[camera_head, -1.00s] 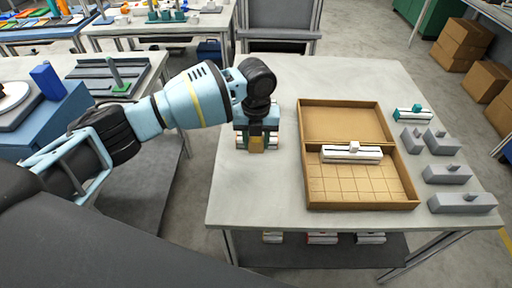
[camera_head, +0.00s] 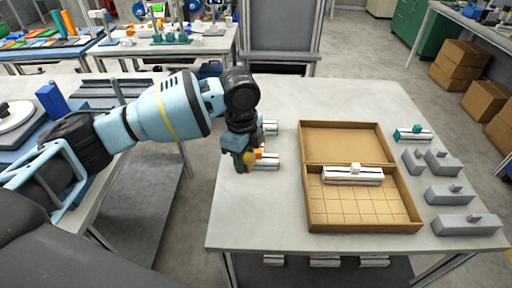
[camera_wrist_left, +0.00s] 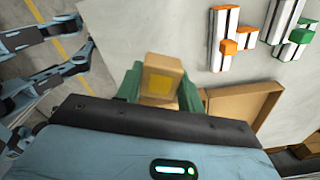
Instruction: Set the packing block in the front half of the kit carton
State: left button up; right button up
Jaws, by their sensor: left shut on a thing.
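My left gripper (camera_head: 241,160) is shut on the packing block, a tan block with a yellow square on one face. The block (camera_wrist_left: 162,76) shows clearly between the green fingers in the left wrist view; in the head view it is mostly hidden by the gripper. Gripper and block are at the table's left side, apart from the kit carton. The open cardboard kit carton (camera_head: 312,205) has a divider. Its back half is empty. Its front half has a grid floor and holds a white piece (camera_head: 352,175) against the divider. My right gripper is out of view.
White pieces with orange (camera_head: 268,161) and green (camera_head: 271,127) knobs lie close beside the left gripper. Several grey blocks (camera_head: 448,194) and a green-knobbed piece (camera_head: 412,134) stand right of the carton. The table between gripper and carton is clear.

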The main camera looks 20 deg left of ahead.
pick_arm(q)
jog(key=s+a+r+n, duration=0.1)
jog(key=s+n, duration=0.3)
jog(key=n, duration=0.5)
jog(key=s+a+r+n, duration=0.2)
jog(key=s+r+n, duration=0.2)
jog(key=n, duration=0.6)
jog(key=shift+s+a+n, duration=0.25)
jog(key=shift+s+n, duration=0.05)
jog(key=shift+s, duration=0.1)
jog(key=shift+r, duration=0.1)
